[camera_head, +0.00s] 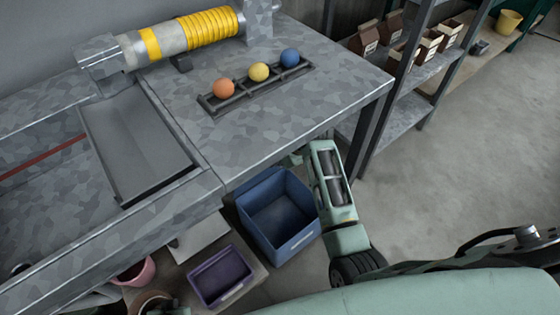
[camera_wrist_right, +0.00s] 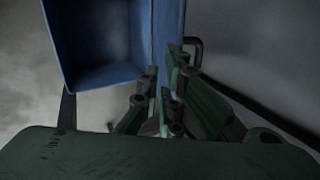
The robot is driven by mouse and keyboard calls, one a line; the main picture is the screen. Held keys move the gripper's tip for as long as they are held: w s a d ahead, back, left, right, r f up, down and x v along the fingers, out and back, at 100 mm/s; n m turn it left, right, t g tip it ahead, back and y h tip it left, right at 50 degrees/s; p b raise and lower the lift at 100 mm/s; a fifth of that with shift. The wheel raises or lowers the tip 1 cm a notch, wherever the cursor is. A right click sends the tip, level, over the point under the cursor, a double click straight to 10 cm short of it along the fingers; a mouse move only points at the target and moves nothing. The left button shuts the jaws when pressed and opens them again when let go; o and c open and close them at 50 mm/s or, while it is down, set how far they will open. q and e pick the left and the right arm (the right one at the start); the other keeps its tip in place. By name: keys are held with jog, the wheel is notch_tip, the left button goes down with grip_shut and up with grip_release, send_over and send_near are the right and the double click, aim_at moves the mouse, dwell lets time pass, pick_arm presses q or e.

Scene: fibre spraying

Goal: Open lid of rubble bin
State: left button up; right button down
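A blue bin (camera_head: 262,222) stands on the floor below the table's front edge. I can see into it from above, and no lid covers its opening in the head view. In the right wrist view the bin (camera_wrist_right: 92,45) fills the upper left, with a blue panel at its right side. The fingers of my right gripper (camera_wrist_right: 168,72) are at this panel; whether they touch or grip it is unclear in the dark picture. In the head view my right arm reaches down at the bin's right side, and its gripper end is partly hidden at the table edge. My left gripper is not in view.
The grey table (camera_head: 330,75) overhangs near the bin and holds a rack with orange, yellow and blue balls (camera_head: 290,57). A purple crate (camera_head: 222,277) stands left of the bin. A shelf (camera_head: 415,85) with boxes is at right. Floor right of my arm is clear.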

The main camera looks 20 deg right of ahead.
jog(key=s+a+f+m+t+y, duration=0.1)
jog(key=s+f+m+t+y, duration=0.2)
jog(key=s+f+m, duration=0.3)
jog(key=s+d+r+m+t+b, duration=0.2)
jog(key=s+d+r+m+t, duration=0.3)
jog(key=m, duration=0.6)
pick_arm(q)
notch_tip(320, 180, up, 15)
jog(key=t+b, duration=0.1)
jog(key=b, duration=0.2)
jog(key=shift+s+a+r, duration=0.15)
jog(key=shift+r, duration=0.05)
pick_arm(e)
jog(key=w+a+f, duration=0.1)
jog(key=w+f, duration=0.1)
jog(key=w, duration=0.3)
jog(key=w+a+f+g, duration=0.1)
jog(key=w+a+f, duration=0.1)
jog(key=w, duration=0.4)
jog(key=shift+a+f+h, duration=0.3)
jog(key=shift+f+h, duration=0.1)
jog(key=shift+f, duration=0.3)
